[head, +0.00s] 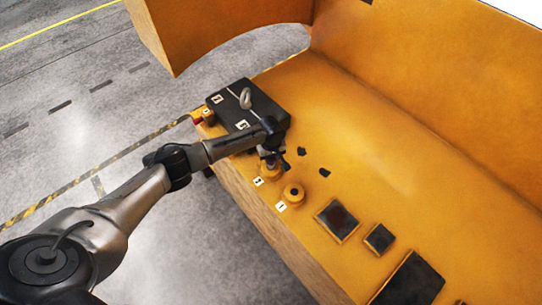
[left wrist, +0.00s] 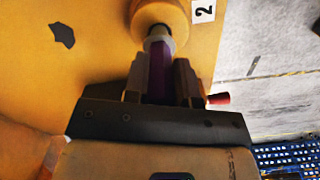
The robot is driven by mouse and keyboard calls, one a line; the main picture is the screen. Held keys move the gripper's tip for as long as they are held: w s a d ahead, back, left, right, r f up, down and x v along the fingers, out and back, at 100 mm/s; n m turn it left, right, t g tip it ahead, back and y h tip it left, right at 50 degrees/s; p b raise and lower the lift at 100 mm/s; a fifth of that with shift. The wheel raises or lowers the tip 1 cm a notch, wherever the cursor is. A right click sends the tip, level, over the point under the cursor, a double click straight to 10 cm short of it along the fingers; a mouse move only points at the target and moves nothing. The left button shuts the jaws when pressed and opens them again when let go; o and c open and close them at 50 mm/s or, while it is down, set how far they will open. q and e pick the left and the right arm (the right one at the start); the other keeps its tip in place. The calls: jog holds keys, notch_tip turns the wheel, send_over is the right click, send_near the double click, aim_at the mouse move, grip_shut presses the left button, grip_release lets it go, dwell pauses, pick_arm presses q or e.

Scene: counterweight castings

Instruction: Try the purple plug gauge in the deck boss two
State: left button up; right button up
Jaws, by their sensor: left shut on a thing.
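The purple plug gauge (left wrist: 160,72) shows in the left wrist view between the fingers of my left gripper (left wrist: 161,82). A pale collar is at its far end, against the mouth of the yellow round boss (left wrist: 166,12) labelled 2; I cannot tell how far it is in the bore. In the head view my left gripper (head: 271,158) is over deck boss two (head: 269,173), hiding part of it, and the gauge is hard to make out there. My right gripper is not in view.
A second boss (head: 293,193) labelled 1 stands close by, nearer the front. Dark square pads (head: 337,220) lie to the right. A high yellow wall (head: 425,75) bounds the deck.

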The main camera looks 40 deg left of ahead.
pick_arm(q)
jog(key=shift+f, duration=0.55)
jog(key=shift+f+b, duration=0.65)
jog(key=shift+f, duration=0.2)
jog(key=shift+r, duration=0.1)
dwell(0.9)
jog(key=shift+r+p, duration=0.3)
jog(key=shift+p, duration=0.1)
jog(key=shift+r+p, duration=1.8)
jog(key=shift+p, duration=0.35)
jog(key=shift+r+p, duration=1.05)
jog(key=shift+p, duration=0.2)
